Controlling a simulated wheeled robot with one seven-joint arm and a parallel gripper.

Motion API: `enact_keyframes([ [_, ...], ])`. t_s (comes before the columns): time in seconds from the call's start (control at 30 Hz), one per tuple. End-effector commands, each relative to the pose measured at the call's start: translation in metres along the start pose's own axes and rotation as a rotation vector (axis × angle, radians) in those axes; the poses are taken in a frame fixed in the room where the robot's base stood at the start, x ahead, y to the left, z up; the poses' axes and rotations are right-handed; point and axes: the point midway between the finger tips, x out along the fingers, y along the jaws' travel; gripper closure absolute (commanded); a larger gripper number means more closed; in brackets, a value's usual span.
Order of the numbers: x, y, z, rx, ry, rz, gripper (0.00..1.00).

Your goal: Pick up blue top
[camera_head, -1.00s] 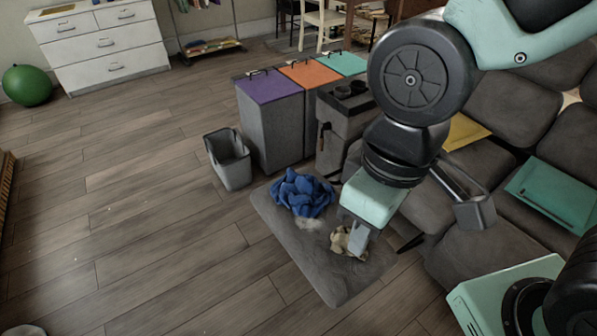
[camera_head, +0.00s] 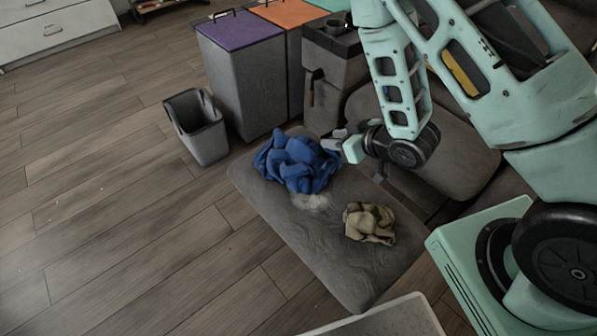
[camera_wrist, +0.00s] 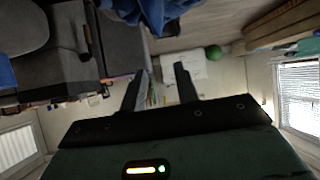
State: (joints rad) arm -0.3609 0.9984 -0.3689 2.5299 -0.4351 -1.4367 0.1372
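The blue top (camera_head: 298,163) lies crumpled at the back end of the grey cushioned surface (camera_head: 290,225). My gripper (camera_head: 333,142) is at the right edge of the blue top, low and pointing left toward it. I cannot tell if it touches the cloth. In the wrist view the two fingers of my gripper (camera_wrist: 163,75) stand apart with nothing between them. Blue cloth (camera_wrist: 155,10) hangs at the top edge of that view, beyond the fingertips.
A beige crumpled cloth (camera_head: 370,223) lies on the same cushion. A grey waste bin (camera_head: 200,135) and a purple-lidded bin (camera_head: 243,75) stand behind it. A sofa seat (camera_head: 450,140) is at the right. A pale tray edge (camera_head: 390,318) shows at the front. Open floor lies left.

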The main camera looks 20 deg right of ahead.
Motion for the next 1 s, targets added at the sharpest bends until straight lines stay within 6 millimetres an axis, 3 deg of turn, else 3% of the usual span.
enact_keyframes([
  [0.03,0.008,0.006,0.029,-0.007,0.028,-0.010,0.69],
  [0.1,0.007,0.011,0.042,-0.013,0.078,-0.030,0.69],
  [0.3,0.002,0.016,0.059,-0.018,0.166,-0.071,0.69],
  [0.47,0.014,0.015,0.057,-0.021,0.185,-0.083,0.69],
  [0.8,0.083,0.008,0.044,-0.022,0.186,-0.083,0.69],
  [1.0,0.112,0.006,0.038,-0.020,0.184,-0.081,0.69],
])
